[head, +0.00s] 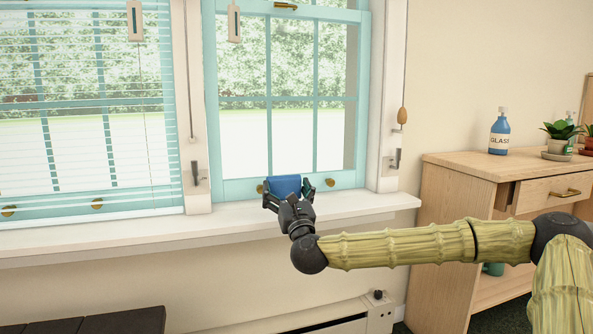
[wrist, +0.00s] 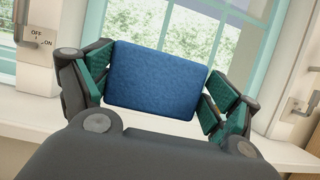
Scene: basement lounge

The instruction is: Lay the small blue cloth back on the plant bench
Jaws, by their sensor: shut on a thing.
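The small blue cloth (head: 284,186) looks like a folded block and is held between the fingers of my gripper (head: 288,200), in front of the lower window sash. In the wrist view the blue cloth (wrist: 158,80) fills the space between the two green-padded fingers of my gripper (wrist: 160,90). The gripper is shut on it near the window sill. I cannot tell whether the cloth touches the sill or glass. The plant bench (head: 465,165) appears to be the wooden unit at the right, with potted plants on its top.
A blue glass-cleaner bottle (head: 499,133) and a potted plant (head: 560,138) stand on the bench top. Its drawer (head: 547,192) is partly open. The white window sill (head: 130,232) is clear to the left. A dark slatted surface (head: 100,322) is at lower left.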

